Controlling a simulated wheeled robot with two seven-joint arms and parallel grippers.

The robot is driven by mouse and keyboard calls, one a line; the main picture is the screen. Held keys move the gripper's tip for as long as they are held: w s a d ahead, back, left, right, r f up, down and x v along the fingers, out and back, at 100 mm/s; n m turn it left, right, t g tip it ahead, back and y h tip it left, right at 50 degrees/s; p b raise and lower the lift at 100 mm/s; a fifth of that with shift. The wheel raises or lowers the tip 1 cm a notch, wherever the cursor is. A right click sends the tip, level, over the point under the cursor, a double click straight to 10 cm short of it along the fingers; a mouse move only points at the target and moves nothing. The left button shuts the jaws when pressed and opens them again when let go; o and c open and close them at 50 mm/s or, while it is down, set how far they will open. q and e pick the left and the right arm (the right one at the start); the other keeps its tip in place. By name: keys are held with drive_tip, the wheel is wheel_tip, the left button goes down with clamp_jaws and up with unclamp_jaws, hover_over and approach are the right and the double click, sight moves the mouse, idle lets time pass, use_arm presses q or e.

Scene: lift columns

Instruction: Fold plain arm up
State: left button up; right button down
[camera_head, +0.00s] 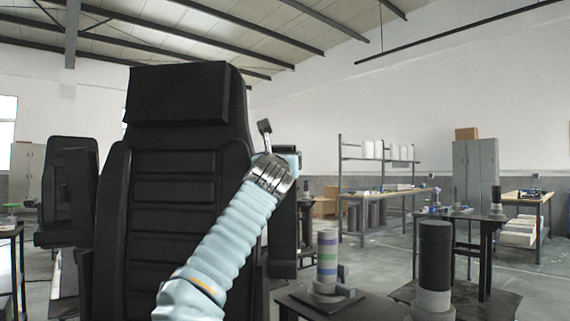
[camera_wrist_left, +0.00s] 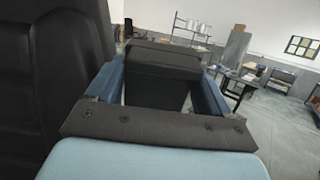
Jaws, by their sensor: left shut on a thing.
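A black padded seat (camera_head: 175,180) with a tall headrest stands upright close in front of me. My left arm reaches up across its right side, and my left gripper (camera_head: 289,160) is beside the right edge of the backrest, mostly hidden behind my wrist. In the left wrist view, the blue fingers of my left gripper (camera_wrist_left: 163,75) stand on either side of a dark padded arm (camera_wrist_left: 160,92), shut on it. A dark upright piece (camera_head: 284,230) below the gripper looks like part of this arm. Its hinge is hidden. My right gripper is not in view.
Another black seat (camera_head: 68,190) stands at the left. At the lower right are a banded column (camera_head: 327,255) and a black-and-grey column (camera_head: 435,260) on low dark tables. A workbench (camera_head: 385,194) and grey lockers (camera_head: 475,175) are farther back. Floor between them is open.

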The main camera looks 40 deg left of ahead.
use_arm(q)
drive_tip(key=shift+s+r, duration=0.3)
drive_tip(key=shift+r, duration=0.2)
drive_tip(key=o, duration=1.3)
drive_tip(key=shift+s+d, duration=0.15)
drive_tip(key=shift+d, duration=0.1)
drive_tip(key=shift+a+f, duration=0.1)
drive_tip(key=shift+f, duration=0.05)
drive_tip(key=b+v, duration=0.7)
drive_tip(key=v, duration=0.6)
drive_tip(key=shift+s+d+f, duration=0.1)
drive_tip(key=shift+d+f, duration=0.1)
drive_tip(key=shift+f, duration=0.05)
